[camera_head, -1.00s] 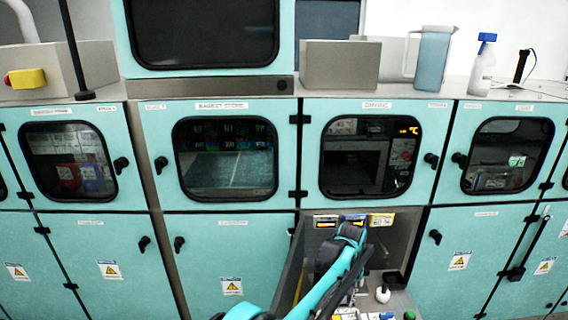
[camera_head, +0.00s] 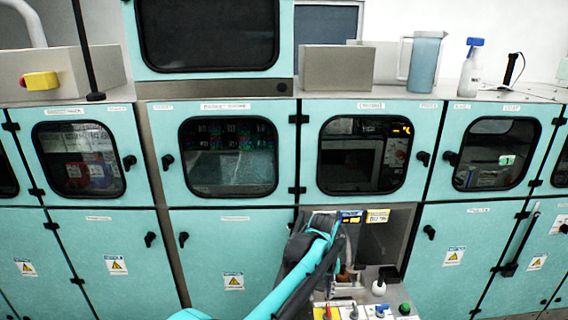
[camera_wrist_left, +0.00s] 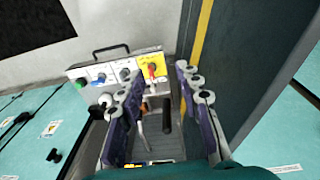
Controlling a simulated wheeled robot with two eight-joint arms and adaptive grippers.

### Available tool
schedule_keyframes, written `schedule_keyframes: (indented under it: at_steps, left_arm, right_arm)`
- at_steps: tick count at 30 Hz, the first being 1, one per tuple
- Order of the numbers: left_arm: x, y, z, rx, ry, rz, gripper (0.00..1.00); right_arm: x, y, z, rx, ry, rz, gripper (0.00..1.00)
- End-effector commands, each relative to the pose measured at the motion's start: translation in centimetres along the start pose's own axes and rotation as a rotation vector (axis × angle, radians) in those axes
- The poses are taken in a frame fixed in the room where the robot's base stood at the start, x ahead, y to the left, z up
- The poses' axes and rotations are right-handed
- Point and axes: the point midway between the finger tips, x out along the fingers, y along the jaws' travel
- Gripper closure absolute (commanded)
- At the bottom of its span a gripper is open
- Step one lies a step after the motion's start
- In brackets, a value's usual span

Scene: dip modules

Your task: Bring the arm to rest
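My left arm (camera_head: 300,272) comes up from the bottom of the head view and bends over at an open lower bay in the teal cabinet row. In the left wrist view my left gripper (camera_wrist_left: 158,108) has its two purple-grey fingers spread apart, with nothing held between them. Past the fingers is the bay floor with a dark slot and a small brown-ended item. In the head view the fingers are mostly hidden behind the arm. My right gripper is in neither view.
A control panel (camera_wrist_left: 118,72) with coloured knobs lies beyond the fingers. A dark door panel with a yellow strip (camera_wrist_left: 201,32) stands close on the right. A white bulb-shaped item (camera_head: 378,288) sits in the bay. A blue jug (camera_head: 426,60) and spray bottle (camera_head: 471,70) stand on top.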

Motion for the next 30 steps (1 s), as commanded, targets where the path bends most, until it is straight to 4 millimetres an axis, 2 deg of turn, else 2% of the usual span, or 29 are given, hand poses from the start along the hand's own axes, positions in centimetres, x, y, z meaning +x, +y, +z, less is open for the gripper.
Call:
schedule_keyframes:
  at_steps: [5, 8, 12, 15, 21, 24, 30]
  left_arm:
    - [-3.8, -4.8, 1.2, 0.000, 0.060, 0.022, 0.66]
    - [-6.1, -8.6, 2.8, 0.004, 0.110, 0.034, 0.66]
    - [-8.8, -13.8, 5.9, 0.012, 0.192, 0.045, 0.66]
    - [-9.9, -17.2, 8.7, 0.018, 0.251, 0.046, 0.66]
    - [-10.2, -23.1, 14.6, 0.030, 0.368, 0.030, 0.66]
    - [-9.7, -25.1, 17.1, 0.037, 0.418, 0.016, 0.66]
    - [-8.0, -27.9, 21.0, 0.047, 0.493, -0.013, 0.66]
  right_arm:
    - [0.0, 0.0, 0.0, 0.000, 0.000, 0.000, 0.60]
    - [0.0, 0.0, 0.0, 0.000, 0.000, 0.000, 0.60]
    - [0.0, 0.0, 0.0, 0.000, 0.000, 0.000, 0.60]
    - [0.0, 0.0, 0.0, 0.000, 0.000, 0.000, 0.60]
    - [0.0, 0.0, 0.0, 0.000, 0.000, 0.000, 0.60]
    - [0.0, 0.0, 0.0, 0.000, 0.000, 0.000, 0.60]
    - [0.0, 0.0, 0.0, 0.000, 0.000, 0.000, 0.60]
